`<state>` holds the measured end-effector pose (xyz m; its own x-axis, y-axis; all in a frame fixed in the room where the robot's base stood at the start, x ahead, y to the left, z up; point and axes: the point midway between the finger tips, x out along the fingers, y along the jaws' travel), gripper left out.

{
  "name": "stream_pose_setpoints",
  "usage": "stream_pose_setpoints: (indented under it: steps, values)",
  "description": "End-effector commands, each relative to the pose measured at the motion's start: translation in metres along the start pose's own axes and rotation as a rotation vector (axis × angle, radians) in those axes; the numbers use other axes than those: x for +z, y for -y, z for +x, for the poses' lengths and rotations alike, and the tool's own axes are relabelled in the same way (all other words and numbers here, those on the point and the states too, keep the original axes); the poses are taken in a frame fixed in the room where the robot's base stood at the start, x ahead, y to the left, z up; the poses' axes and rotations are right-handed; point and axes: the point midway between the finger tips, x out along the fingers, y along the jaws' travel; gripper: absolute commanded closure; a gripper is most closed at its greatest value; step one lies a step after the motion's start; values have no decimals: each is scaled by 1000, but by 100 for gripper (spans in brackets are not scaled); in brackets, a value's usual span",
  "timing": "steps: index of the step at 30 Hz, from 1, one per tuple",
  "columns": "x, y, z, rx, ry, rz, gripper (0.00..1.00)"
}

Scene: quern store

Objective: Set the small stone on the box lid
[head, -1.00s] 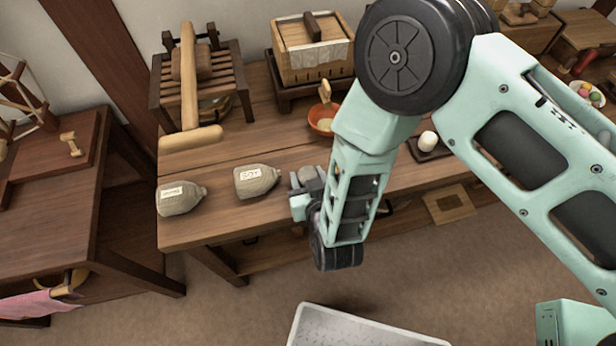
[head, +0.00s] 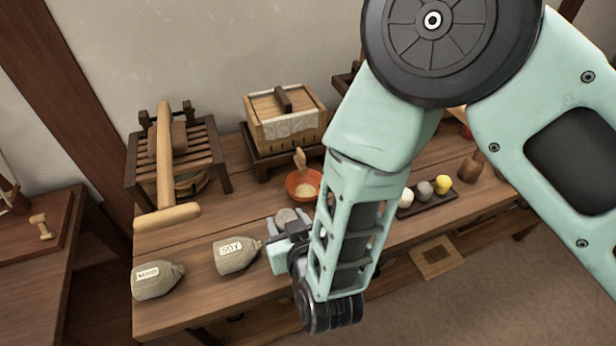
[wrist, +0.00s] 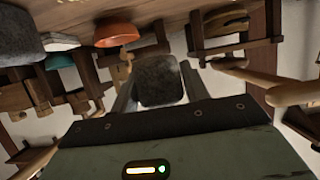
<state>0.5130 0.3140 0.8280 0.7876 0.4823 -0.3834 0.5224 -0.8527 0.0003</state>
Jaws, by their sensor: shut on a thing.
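The small grey stone (head: 287,215) shows at the tip of my gripper (head: 284,228) in the head view, near the front middle of the bench. In the wrist view the stone (wrist: 160,80) sits between the two fingers, which are shut on it. The wooden box stands at the back of the bench in the head view. Its flat lid (head: 266,107) has a dark handle bar across it, and white cloth hangs below its rim. My gripper is in front of the box, apart from it. The underside of the stone is hidden.
An orange bowl (head: 294,187) with a scoop stands between gripper and box. Two labelled sacks (head: 236,262) lie to the left. A wooden rack (head: 215,165) with a mallet stands at the back left. A dark tray (head: 440,201) with small round things is on the right.

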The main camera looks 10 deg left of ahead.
Motion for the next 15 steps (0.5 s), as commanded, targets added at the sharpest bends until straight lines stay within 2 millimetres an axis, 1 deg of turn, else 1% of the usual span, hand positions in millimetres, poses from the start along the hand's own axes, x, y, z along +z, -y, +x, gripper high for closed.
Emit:
stream_pose_setpoints:
  steps: [3,5,8,11,12,14,15]
  values:
    - [-3,-2,0,2,-2,1,86]
    - [-4,-10,3,12,-3,3,86]
    - [-7,-39,12,45,-6,12,86]
    - [-9,-85,24,94,-10,25,86]
    - [-10,-106,28,116,-12,32,86]
    - [-10,-139,32,151,-13,42,86]
    - [-9,-161,33,172,-13,48,86]
